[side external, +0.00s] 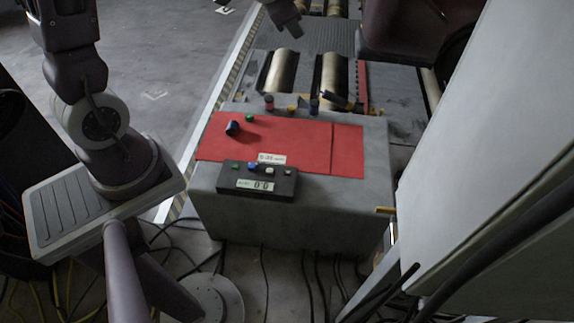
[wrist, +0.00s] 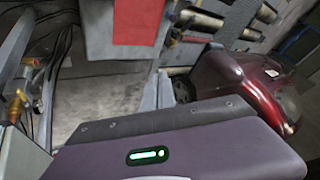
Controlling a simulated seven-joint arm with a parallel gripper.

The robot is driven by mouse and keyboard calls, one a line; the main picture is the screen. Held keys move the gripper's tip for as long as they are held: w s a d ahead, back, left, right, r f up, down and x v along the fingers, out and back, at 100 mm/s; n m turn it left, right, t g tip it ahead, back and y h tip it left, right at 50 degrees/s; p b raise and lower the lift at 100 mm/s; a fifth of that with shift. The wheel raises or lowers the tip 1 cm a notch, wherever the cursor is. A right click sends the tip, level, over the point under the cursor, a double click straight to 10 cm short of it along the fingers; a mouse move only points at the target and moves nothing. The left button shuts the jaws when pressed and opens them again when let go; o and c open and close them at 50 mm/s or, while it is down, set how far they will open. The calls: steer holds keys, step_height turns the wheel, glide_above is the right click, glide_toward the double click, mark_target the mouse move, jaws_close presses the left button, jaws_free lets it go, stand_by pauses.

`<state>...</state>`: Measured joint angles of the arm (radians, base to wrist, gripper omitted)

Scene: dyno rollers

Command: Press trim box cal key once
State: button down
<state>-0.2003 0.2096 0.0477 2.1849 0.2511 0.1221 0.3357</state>
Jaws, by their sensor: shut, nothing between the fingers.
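My gripper (side external: 290,20) is at the top of the side external view, high and well apart from the box.
A red mat (side external: 300,135) covers the cabinet top (side external: 376,150). A dark cylinder (side external: 232,128) and a green-topped piece (side external: 249,118) are on it. Several small pieces stand behind. Steel rollers (side external: 283,72) lie beyond. A large pale panel (side external: 480,150) stands at right. Cables cover the floor.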

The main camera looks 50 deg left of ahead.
steer(key=w+a+f+m, duration=0.1)
steer(key=w+a+f, duration=0.15)
steer(key=f, duration=0.25)
steer(key=w+a+f+m, duration=0.1)
steer(key=w+a+f, duration=0.1)
steer(key=w+f, duration=0.3)
steer(key=m+t+h, duration=0.2)
steer(key=m+h, duration=0.2)
steer(key=m, duration=0.1)
glide_above(285, 173)
step_height(285, 173, down, 33)
steer(key=shift+f, duration=4.35)
steer(key=shift+f, duration=0.1)
steer(key=shift+f, duration=0.3)
